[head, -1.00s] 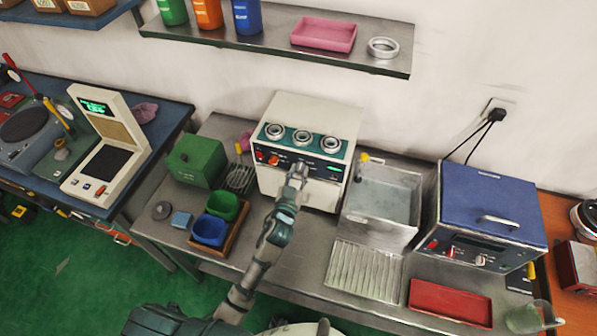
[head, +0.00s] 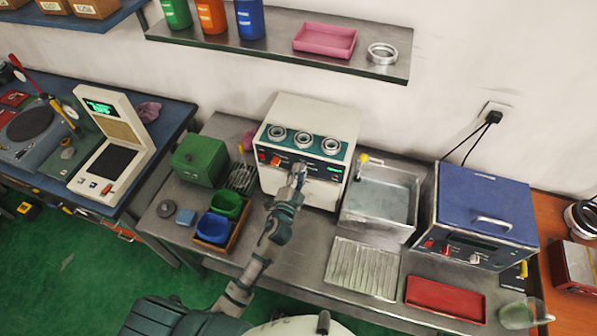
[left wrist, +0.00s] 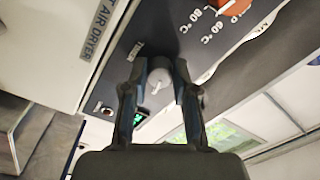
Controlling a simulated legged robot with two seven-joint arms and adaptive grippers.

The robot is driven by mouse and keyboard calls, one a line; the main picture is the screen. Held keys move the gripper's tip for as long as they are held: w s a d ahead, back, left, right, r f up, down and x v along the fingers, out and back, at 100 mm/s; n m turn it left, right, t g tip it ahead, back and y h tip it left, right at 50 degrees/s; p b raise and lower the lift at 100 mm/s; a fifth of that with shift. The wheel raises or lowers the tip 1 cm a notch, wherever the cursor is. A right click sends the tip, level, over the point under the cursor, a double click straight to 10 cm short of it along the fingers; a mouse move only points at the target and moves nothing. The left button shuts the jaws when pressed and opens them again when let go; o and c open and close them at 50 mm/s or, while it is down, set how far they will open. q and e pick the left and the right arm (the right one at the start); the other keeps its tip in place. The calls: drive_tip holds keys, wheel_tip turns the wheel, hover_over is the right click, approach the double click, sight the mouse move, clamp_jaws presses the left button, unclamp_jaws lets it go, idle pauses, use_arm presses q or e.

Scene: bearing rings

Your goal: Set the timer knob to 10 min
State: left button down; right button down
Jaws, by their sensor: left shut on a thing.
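The white hot air dryer (head: 279,181) stands at the back of the steel bench, with a dark control panel on its front. My left gripper (head: 299,171) is at this panel, right of the orange-red knob (head: 276,160). In the left wrist view, my left gripper (left wrist: 157,90) has a finger on each side of a grey knob (left wrist: 159,78) with a white pointer mark, and is shut on it. This looks like the timer knob; its scale is hidden. The orange-red knob (left wrist: 235,5) beside it has 60 °C and 80 °C marks. My right gripper is not in view.
Three rings (head: 304,139) sit on the dryer's teal top. A sink (head: 384,200) and a blue oven-like box (head: 487,208) stand to the right. A green box (head: 198,159) and bins (head: 212,228) stand left. A shelf (head: 250,46) hangs above.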

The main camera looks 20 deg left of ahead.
use_arm(q)
drive_tip(key=m+p, duration=0.1)
drive_tip(key=m, duration=0.4)
drive_tip(key=shift+f+m+p, duration=0.1)
drive_tip(key=shift+m+p, duration=0.25)
drive_tip(key=shift+m, duration=0.45)
drive_tip(key=shift+s+f, duration=0.1)
drive_tip(key=c, duration=0.9)
unclamp_jaws()
drive_tip(key=shift+h, duration=0.3)
drive_tip(key=s, duration=1.1)
drive_tip(key=shift+s+a+f, duration=0.15)
drive_tip(key=shift+s+a, duration=0.05)
drive_tip(key=shift+s, duration=0.2)
